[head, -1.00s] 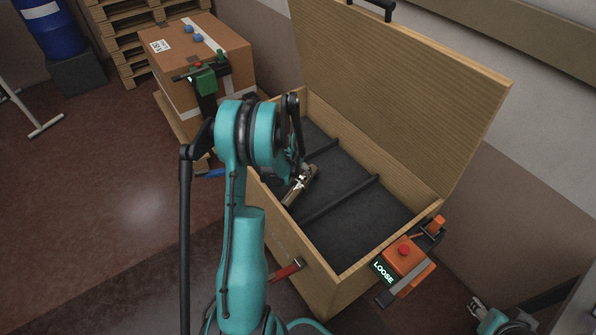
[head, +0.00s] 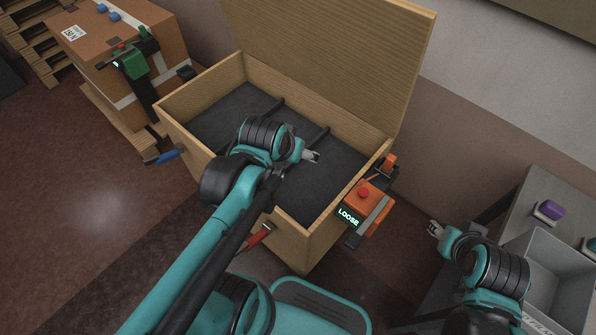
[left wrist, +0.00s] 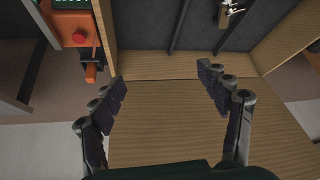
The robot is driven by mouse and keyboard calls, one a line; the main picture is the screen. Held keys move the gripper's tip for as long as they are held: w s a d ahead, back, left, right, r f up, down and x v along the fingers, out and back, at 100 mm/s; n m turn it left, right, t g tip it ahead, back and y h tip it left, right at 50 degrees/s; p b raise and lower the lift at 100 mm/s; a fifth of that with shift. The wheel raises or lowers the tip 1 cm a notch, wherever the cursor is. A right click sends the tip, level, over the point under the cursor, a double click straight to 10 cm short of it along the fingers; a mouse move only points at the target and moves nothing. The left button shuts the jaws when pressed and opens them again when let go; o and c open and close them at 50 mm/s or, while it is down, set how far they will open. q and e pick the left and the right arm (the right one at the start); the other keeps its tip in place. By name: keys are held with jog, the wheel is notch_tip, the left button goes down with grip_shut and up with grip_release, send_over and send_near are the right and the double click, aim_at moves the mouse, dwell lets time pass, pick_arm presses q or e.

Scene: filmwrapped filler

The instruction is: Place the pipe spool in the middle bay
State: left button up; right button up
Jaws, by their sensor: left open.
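The open wooden crate (head: 283,254) has a dark-lined floor split by two dark dividers (head: 318,137) into three bays. My left gripper (head: 314,156) is over the crate in the head view. In the left wrist view the left gripper (left wrist: 164,92) is open with nothing between its fingers, facing plain wood. A tan piece with a shiny metallic part, seemingly the pipe spool (left wrist: 228,14), shows at the top edge of that view, between the two dividers and apart from the fingers. In the head view my arm hides it. My right gripper (head: 435,229) is at the lower right, too small to judge.
The crate's lid (head: 335,45) stands open at the back. An orange box with a red button and LOOSE display (head: 365,208) is on the crate's right end. A wrapped carton (head: 85,50) stands left. A grey bin (head: 565,255) and purple item (head: 548,211) are right.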

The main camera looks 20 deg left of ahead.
pick_arm(q)
jog(key=s+d, duration=0.3)
jog(key=s, duration=0.2)
jog(key=shift+s+d+f+m+t, duration=0.15)
jog(key=shift+d+m+t, duration=0.1)
jog(key=shift+m+t, duration=0.05)
